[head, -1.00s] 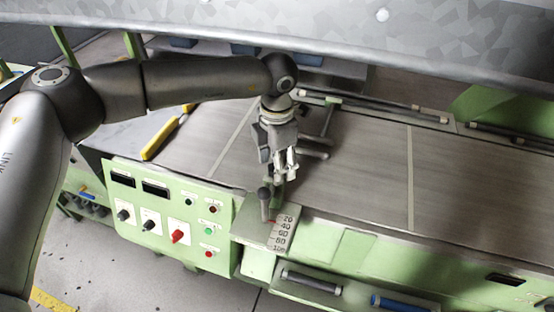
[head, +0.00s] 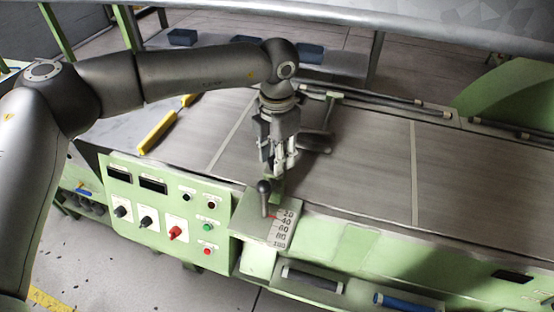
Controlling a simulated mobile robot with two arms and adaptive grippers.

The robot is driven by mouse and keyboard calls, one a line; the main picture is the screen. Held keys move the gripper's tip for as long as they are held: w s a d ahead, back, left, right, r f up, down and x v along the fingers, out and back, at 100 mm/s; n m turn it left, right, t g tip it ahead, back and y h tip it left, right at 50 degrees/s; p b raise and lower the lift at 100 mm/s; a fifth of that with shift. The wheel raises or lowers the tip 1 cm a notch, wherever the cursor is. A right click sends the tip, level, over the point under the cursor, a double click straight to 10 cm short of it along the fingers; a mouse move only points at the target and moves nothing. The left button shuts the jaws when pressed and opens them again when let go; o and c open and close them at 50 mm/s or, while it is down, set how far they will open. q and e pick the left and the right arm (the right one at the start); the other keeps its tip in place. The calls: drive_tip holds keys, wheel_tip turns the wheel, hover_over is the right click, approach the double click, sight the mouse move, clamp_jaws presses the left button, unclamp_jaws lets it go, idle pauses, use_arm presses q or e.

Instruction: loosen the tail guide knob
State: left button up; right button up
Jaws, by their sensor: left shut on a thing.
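My left gripper (head: 279,168) points straight down over the front edge of the conveyor. Its fingers are closed on the tail guide knob, which is mostly hidden between and behind them. A grey piece of the tail guide (head: 317,143) shows on the belt just right of the gripper. A lever with a dark round-topped handle (head: 264,196) stands just in front of and left of the fingertips, beside a plate with a numbered scale (head: 283,229). My right gripper is not in view.
A green control panel (head: 160,213) with knobs and buttons is at the front left. A yellow bar (head: 157,132) lies at the belt's left end. The grey belt (head: 365,160) is clear to the right. Dark rods (head: 390,101) run along the back edge.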

use_arm(q)
drive_tip(key=n+b, duration=0.4)
drive_tip(key=shift+w+f, duration=0.1)
drive_tip(key=shift+f, duration=0.05)
drive_tip(key=shift+a+n+b, duration=0.1)
drive_tip(key=shift+n+b, duration=1.05)
drive_tip(key=shift+n, duration=0.15)
drive_tip(key=shift+r, duration=0.2)
drive_tip(key=o, duration=1)
wheel_tip(320, 180, up, 8)
drive_tip(key=shift+f, duration=0.25)
